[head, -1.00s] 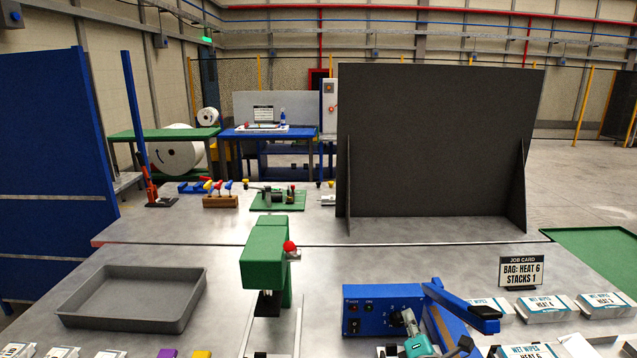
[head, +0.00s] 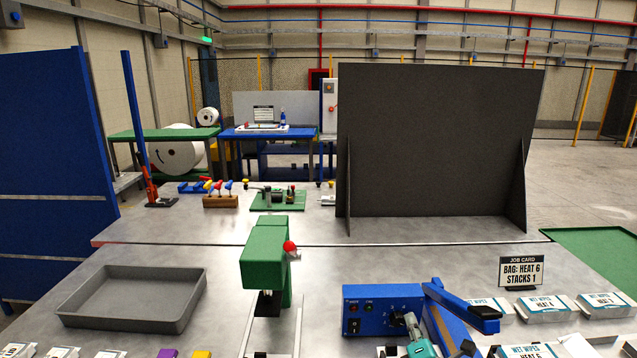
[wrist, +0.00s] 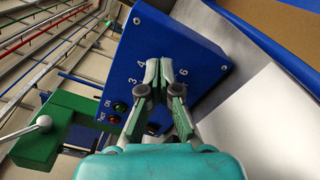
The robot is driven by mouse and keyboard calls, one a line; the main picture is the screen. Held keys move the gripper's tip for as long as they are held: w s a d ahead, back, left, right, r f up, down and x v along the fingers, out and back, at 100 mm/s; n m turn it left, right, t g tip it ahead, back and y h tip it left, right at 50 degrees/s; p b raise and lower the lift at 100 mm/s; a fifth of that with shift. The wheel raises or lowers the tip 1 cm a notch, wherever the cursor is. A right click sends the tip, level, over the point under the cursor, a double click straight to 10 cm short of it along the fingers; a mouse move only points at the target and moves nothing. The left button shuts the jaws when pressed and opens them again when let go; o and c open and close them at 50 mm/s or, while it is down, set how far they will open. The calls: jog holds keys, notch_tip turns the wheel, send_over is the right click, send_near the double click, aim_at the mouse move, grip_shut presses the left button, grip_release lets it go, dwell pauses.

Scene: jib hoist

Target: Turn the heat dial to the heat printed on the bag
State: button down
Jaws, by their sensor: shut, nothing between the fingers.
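The blue heat-sealer box (head: 382,309) stands at the front of the bench, with a red and a green light on its panel. In the wrist view its panel (wrist: 188,40) shows the printed numbers 3, 4 and 6. The dial itself is hidden behind my fingers, so its setting cannot be read. My gripper (head: 410,318) is shut at the panel; its fingertips (wrist: 159,68) lie between the 4 and the 6 in the wrist view. I cannot tell whether they touch the dial.
The sealer's blue lever arm (head: 462,303) reaches right, close beside my gripper. Wet-wipes packs (head: 545,304) lie at the right. A green press (head: 266,255) with a red knob stands left of the sealer, and a grey tray (head: 132,296) lies further left. A dark panel (head: 437,150) stands behind.

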jog(key=shift+d+f, duration=0.1)
jog(key=shift+d, duration=0.1)
jog(key=shift+d, duration=0.2)
jog(key=shift+s+r, duration=0.2)
jog(key=shift+s, duration=2.8)
